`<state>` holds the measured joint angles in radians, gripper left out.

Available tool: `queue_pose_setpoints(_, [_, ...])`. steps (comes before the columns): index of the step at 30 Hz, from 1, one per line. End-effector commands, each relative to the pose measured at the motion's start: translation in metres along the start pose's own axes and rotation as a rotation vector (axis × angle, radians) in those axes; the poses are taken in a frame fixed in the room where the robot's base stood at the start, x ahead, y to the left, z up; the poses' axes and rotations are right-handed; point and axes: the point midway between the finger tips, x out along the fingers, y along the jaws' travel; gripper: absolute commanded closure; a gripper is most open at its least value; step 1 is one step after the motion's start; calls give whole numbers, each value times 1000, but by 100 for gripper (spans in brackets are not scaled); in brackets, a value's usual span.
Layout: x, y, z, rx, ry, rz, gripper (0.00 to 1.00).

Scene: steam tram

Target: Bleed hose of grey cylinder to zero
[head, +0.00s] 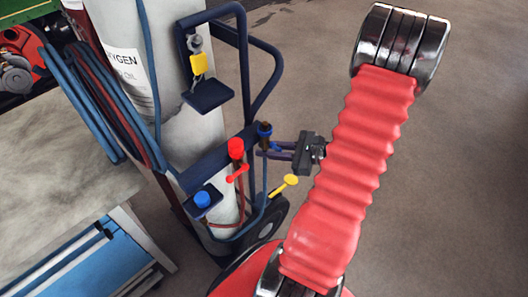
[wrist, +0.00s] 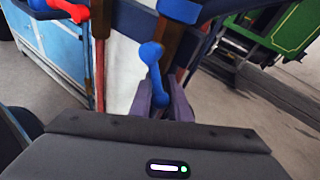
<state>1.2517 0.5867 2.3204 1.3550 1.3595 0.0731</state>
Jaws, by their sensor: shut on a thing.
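The grey cylinder (head: 190,150) stands upright in a dark blue trolley, with a partly readable "OXYGEN" label (head: 126,62). A brown valve with a blue top (head: 265,128) sits at the right end of the trolley's crossbar. My gripper (head: 270,150) reaches it from the right. In the wrist view my gripper's purple fingers (wrist: 161,102) are shut around the lower end of a blue lever (wrist: 154,62), which hangs down from the brown valve body (wrist: 174,42). The fingers partly hide the lever's end. No gauge reading can be made out.
A red-topped valve with a red lever (head: 236,172), a blue knob (head: 202,199) and a yellow lever (head: 286,186) are close by. Blue and red hoses (head: 100,98) hang at the left. A blue cabinet (head: 85,265) stands lower left. Floor at the right is clear.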

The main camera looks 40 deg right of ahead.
Motion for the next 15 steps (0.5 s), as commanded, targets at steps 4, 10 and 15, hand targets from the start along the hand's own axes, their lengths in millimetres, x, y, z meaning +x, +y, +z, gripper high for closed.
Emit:
queue_pose_setpoints(4, [-4, -8, 1, -125, 67, -23, 100])
queue_pose_setpoints(10, [-10, -17, 3, -289, 156, -52, 100])
queue_pose_setpoints(15, [-14, -24, 6, -430, 232, -76, 100])
